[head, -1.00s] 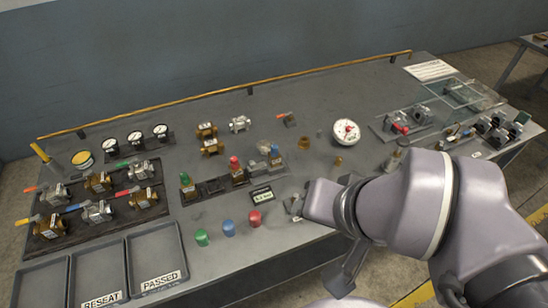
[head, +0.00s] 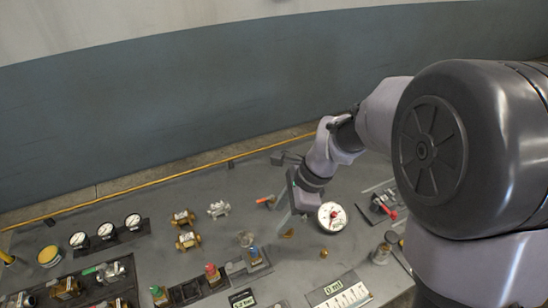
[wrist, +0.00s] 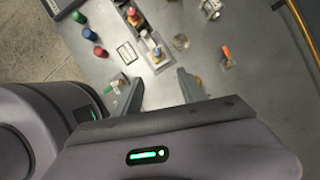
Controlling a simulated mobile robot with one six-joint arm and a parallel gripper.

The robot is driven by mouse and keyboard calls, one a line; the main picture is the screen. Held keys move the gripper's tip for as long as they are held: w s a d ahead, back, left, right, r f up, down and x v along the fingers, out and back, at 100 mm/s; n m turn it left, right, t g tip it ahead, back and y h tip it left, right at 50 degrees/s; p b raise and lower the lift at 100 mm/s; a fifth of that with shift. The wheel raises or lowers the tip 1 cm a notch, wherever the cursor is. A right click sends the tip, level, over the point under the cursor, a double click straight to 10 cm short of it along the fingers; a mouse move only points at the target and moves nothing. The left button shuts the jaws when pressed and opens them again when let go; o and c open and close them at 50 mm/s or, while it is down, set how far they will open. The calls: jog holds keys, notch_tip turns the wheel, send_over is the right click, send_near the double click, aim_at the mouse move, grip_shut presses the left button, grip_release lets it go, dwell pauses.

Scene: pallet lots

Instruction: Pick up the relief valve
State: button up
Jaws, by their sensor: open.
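Several brass valves with coloured caps stand in a dark rack; I cannot tell for sure which is the relief valve. In the head view one has a green cap (head: 158,294), one a red cap (head: 211,272) and one a blue cap (head: 251,254). The wrist view shows the red-capped valve (wrist: 133,15) and the blue-capped valve (wrist: 156,52) beyond the fingers. My gripper (wrist: 162,92) is open with nothing between its fingers. In the head view my gripper (head: 285,215) is above the bench, right of and behind the rack, apart from the valves.
A white dial gauge (head: 332,216) and an orange-handled valve (head: 266,200) are near my gripper. A clear cup (wrist: 181,42) stands beside the rack. Loose coloured caps (wrist: 90,34) lie near the front edge. A yellow rail (head: 130,188) runs along the back.

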jog(key=b, duration=0.5)
send_near(254, 249)
notch_tip(254, 249, down, 5)
jog(key=shift+m, duration=0.3)
jog(key=a+f+b, duration=0.1)
jog(key=a+f, duration=0.1)
jog(key=a+f+b, duration=0.1)
jog(key=a+f, duration=0.1)
jog(key=f, duration=0.1)
jog(key=shift+w+f, duration=0.1)
jog(key=shift+d, duration=0.15)
jog(key=shift+c, duration=1.1)
grip_shut()
